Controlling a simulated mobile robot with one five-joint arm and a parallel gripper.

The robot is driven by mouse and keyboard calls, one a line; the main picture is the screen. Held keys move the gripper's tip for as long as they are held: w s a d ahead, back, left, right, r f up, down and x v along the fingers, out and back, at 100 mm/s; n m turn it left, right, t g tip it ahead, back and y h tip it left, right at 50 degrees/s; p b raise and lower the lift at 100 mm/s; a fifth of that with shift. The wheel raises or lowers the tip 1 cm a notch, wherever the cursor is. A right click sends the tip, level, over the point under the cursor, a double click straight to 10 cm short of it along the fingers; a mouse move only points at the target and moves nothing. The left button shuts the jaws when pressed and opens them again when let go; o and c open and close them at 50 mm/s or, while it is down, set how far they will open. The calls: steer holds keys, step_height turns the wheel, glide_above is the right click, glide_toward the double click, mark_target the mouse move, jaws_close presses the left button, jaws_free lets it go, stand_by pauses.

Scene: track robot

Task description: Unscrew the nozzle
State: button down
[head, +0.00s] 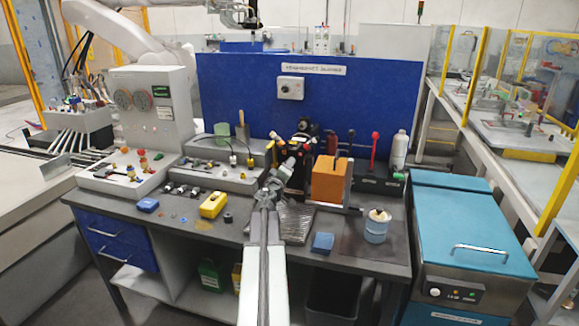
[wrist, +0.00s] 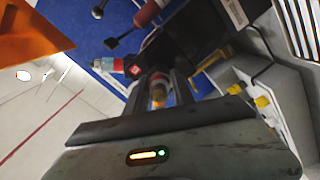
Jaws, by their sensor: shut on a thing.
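My gripper (head: 277,180) reaches over the bench to a dark upright device (head: 303,150) in the middle of the head view. In the wrist view, my gripper (wrist: 158,88) has its two dark fingers closed around a small brass-coloured part, which looks like the nozzle (wrist: 158,95). Its far end runs into a dark and light body just beyond the fingertips. The fingers hide much of it, so I cannot tell whether it is still threaded in. The nozzle is too small to make out in the head view.
An orange block (head: 328,180) stands just right of my gripper. A jar (head: 377,228), a blue block (head: 322,242) and a white bottle (head: 399,150) are further right. A yellow block (head: 213,205) and small parts lie left. A blue panel (head: 240,95) closes off the back.

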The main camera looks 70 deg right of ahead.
steer(key=n, duration=0.3)
steer(key=shift+n, duration=0.4)
steer(key=n, duration=0.8)
steer(key=n, duration=0.2)
steer(key=shift+n, duration=0.3)
steer(key=n, duration=0.7)
steer(key=shift+n, duration=1.3)
